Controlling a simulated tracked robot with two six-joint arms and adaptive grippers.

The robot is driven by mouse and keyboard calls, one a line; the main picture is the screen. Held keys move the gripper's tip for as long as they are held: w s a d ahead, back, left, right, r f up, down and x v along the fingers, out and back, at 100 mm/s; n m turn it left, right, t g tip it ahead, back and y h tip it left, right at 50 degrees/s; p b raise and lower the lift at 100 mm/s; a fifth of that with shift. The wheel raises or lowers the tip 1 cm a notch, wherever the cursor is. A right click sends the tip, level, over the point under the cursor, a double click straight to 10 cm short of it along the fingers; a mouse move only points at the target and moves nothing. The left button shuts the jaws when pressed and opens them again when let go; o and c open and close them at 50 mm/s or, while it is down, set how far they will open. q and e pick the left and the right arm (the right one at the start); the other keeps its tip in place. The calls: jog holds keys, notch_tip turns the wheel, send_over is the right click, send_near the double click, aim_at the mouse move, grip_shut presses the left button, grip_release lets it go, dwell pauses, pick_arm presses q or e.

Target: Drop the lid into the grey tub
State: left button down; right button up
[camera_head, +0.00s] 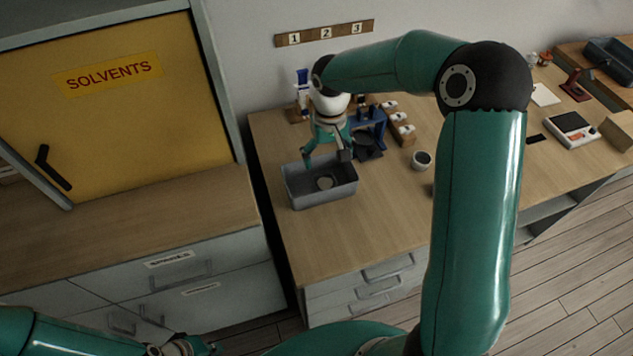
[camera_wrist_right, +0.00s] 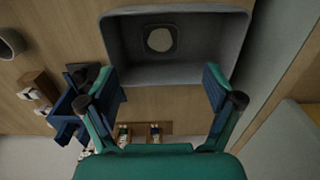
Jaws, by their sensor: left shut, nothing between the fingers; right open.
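The grey tub (camera_head: 322,199) stands on the wooden bench, and its open top faces the right wrist camera (camera_wrist_right: 118,50). Inside lies a small dark piece with a pale round middle (camera_head: 325,183), apparently the lid; it lies on the tub floor in the right wrist view (camera_wrist_right: 160,40). My right gripper (camera_head: 327,160) is above the tub, fingers spread and pointing down. Its fingers (camera_wrist_right: 161,100) are wide apart with nothing between them. My left gripper (camera_head: 188,347) is shut and empty at the bottom edge of the head view, far from the tub and partly cut off.
A blue stand (camera_head: 372,127) is close behind the tub. A row of small white-topped blocks (camera_head: 399,122) and a pale cup (camera_head: 422,160) are to the right. The yellow solvents cabinet (camera_head: 120,100) is at left. The bench front is clear.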

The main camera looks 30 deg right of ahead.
notch_tip(320, 180, up, 9)
jog(key=shift+f, duration=0.2)
jog(key=shift+s, duration=0.1)
dwell(0.5)
